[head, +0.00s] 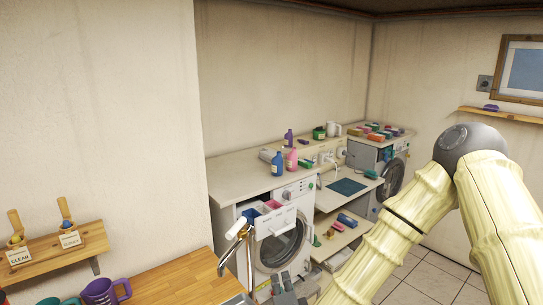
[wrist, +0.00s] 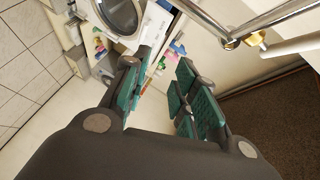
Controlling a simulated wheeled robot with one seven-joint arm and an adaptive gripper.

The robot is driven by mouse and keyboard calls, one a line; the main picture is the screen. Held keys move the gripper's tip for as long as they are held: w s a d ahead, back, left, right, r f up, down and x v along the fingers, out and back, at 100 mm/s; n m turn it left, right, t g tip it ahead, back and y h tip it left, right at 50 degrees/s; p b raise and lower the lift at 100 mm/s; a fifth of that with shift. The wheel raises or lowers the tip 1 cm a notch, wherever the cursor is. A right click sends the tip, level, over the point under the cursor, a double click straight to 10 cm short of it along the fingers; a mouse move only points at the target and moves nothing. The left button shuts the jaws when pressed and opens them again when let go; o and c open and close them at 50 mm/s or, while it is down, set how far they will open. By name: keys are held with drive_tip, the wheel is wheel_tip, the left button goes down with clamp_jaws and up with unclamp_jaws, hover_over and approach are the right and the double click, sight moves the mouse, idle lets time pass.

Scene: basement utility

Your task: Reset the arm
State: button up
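My arm shows at the right of the head view, bent at a dark elbow joint, with its pale forearm reaching down to the bottom edge. My gripper (head: 287,292) is partly cut off there, in front of the washing machine. In the wrist view my gripper (wrist: 160,80) has its two teal-padded fingers spread apart. Nothing shows between them except the background below. It appears to touch nothing.
The chrome and brass tap (head: 236,242) stands just left of my gripper, beside the wooden counter (head: 190,280). The washing machine (head: 258,252) has its detergent drawer (head: 275,222) pulled out. Bottles, including a blue one (head: 277,165), stand above. Tiled floor (head: 425,280) is clear at right.

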drive_tip(key=s+d+f+n+g+y, duration=0.1)
drive_tip(key=s+f+n+g, duration=0.15)
drive_tip(key=f, duration=0.45)
drive_tip(key=s+d+f+n+g, duration=0.2)
drive_tip(key=s+f, duration=0.2)
drive_tip(key=f, duration=0.3)
drive_tip(key=s+d+f+n+g+h, duration=0.1)
drive_tip(key=s+d+f+n+g, duration=0.25)
drive_tip(key=s+d+f, duration=0.45)
drive_tip(key=s+d+f+n+g+h+b, duration=0.1)
drive_tip(key=s+d+f+n+g, duration=0.25)
drive_tip(key=s, duration=0.85)
drive_tip(key=s+d+f+n+g, duration=0.2)
drive_tip(key=s+d+f+g, duration=0.25)
drive_tip(key=s+f, duration=0.45)
wheel_tip(320, 180, down, 24)
drive_tip(key=s+b, duration=0.1)
drive_tip(key=b, duration=2.4)
drive_tip(key=shift+d+t, duration=0.3)
drive_tip(key=shift+s+r, duration=0.1)
drive_tip(key=shift+s, duration=0.05)
